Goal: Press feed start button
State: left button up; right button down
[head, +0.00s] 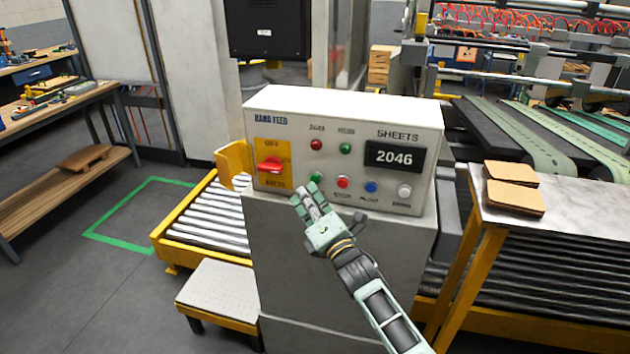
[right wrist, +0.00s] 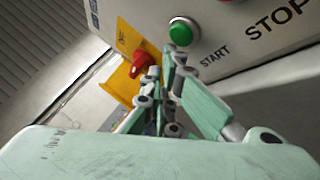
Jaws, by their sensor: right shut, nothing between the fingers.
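The green start button (head: 316,177) is in the lower row of the grey control box (head: 290,118) in the head view. In the right wrist view the green button (right wrist: 181,32) has a metal ring and the label START beside it. My right gripper (head: 306,193) is shut and empty in front of the box, its tips just below and left of the button. In the right wrist view the shut fingertips (right wrist: 167,64) are below the button, and a small gap shows between them and it. My left gripper is not in view.
Left of the button is a red rotary switch (head: 270,164) on a yellow plate. To its right are red (head: 343,182), blue (head: 371,187) and white (head: 404,191) buttons. The display (head: 394,157) reads 2046. Cardboard blanks (head: 513,199) lie on a metal table at right.

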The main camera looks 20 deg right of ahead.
jog(key=shift+w, duration=0.1)
dwell(0.7)
jog(key=shift+w+d, duration=0.2)
jog(key=shift+w, duration=0.1)
